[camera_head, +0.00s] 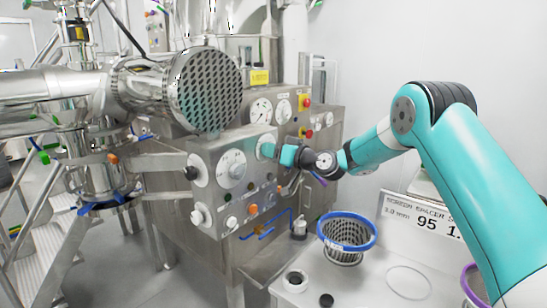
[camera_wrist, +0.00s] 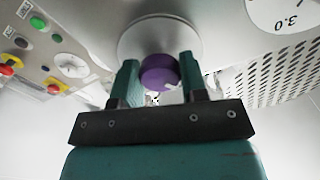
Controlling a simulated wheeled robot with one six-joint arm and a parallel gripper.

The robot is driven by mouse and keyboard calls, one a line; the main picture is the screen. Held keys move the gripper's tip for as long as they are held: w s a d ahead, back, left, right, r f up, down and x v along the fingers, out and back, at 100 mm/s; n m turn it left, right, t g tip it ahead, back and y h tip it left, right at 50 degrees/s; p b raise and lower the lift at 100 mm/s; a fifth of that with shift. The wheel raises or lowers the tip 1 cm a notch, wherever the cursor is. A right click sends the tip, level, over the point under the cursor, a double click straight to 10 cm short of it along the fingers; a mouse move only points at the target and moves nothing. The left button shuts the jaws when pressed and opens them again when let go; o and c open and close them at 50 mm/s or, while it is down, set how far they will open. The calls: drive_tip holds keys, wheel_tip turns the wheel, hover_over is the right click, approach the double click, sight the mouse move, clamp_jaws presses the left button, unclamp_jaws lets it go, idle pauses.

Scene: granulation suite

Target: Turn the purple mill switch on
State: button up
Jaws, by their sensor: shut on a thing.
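The purple mill switch (camera_wrist: 159,72) is a round knob on a white round plate (camera_wrist: 135,36) in the wrist view. My gripper (camera_wrist: 158,76) has one finger on each side of the knob and is shut on it. A small white pointer mark shows on the knob's right side. In the head view my gripper (camera_head: 276,152) reaches the right part of the steel control panel (camera_head: 208,160). There it hides the knob, and only part of the white plate (camera_head: 265,143) shows.
The panel carries a large dial (camera_head: 231,168), black knobs and several coloured buttons close to my gripper. A perforated steel drum (camera_head: 205,90) juts out above it. A blue-rimmed basket (camera_head: 346,232) stands on a white table (camera_head: 365,285) below my arm.

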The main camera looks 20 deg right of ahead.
drive_tip(key=m+b, duration=0.1)
drive_tip(key=m, duration=0.2)
drive_tip(key=shift+f+m, duration=0.1)
drive_tip(key=shift+m, duration=0.3)
drive_tip(key=m, duration=0.3)
drive_tip(key=shift+m+b, duration=0.3)
drive_tip(key=shift+b, duration=0.1)
drive_tip(key=m, duration=0.3)
drive_tip(key=shift+m, duration=0.3)
drive_tip(key=shift+m+p, duration=0.65)
drive_tip(key=shift+m, duration=0.95)
drive_tip(key=o, duration=0.9)
drive_tip(key=shift+o, duration=0.2)
drive_tip(key=b+v, duration=0.7)
drive_tip(key=v, duration=1)
drive_tip(key=shift+s+d, duration=0.15)
